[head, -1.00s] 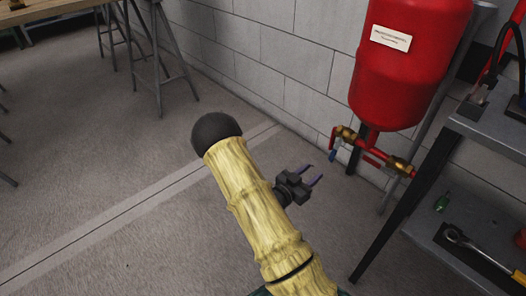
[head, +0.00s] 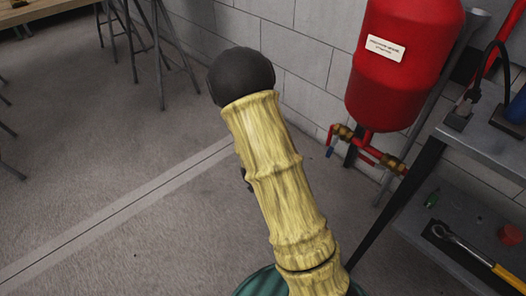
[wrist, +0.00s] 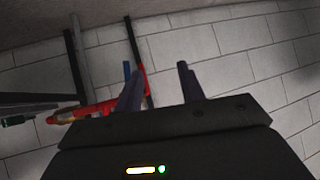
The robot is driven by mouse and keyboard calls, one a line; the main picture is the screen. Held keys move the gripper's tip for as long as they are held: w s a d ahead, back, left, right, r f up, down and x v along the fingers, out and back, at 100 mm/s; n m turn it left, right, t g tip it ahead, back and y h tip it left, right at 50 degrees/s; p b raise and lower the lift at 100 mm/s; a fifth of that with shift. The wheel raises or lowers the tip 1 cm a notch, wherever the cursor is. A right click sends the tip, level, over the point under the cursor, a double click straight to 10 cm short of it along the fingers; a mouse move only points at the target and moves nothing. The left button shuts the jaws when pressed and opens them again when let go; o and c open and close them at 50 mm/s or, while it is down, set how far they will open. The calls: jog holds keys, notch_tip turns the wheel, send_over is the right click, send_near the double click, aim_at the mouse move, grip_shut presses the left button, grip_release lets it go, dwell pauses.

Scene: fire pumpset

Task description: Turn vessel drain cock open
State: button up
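The red vessel (head: 405,70) hangs by the block wall with red pipework under it. A brass cock (head: 343,131) is on the left of that pipework, with a small blue handle (head: 330,152) hanging below it. A second brass fitting (head: 393,163) is on the right. In the wrist view, red pipe (wrist: 95,107) and a blue piece (wrist: 127,70), probably the handle, show left of and partly behind the left finger. My gripper (wrist: 160,82) is open with nothing between its fingers. In the head view my arm hides nearly all of it.
A grey metal shelf unit (head: 480,125) stands right of the pipework, with a ratchet wrench (head: 465,243) and a green item (head: 432,198) on its lower shelf. Trestle legs (head: 160,60) stand at the back left. The floor at left is clear.

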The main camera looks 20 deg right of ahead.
jog(key=s+a+r+n+y+p, duration=0.2)
jog(key=a+r+n+y+p, duration=0.1)
jog(key=a+r+y, duration=0.2)
notch_tip(320, 180, up, 3)
jog(key=shift+s+a+f+n+g, duration=0.1)
jog(key=shift+s+a+n+g, duration=0.2)
jog(key=shift+a, duration=0.85)
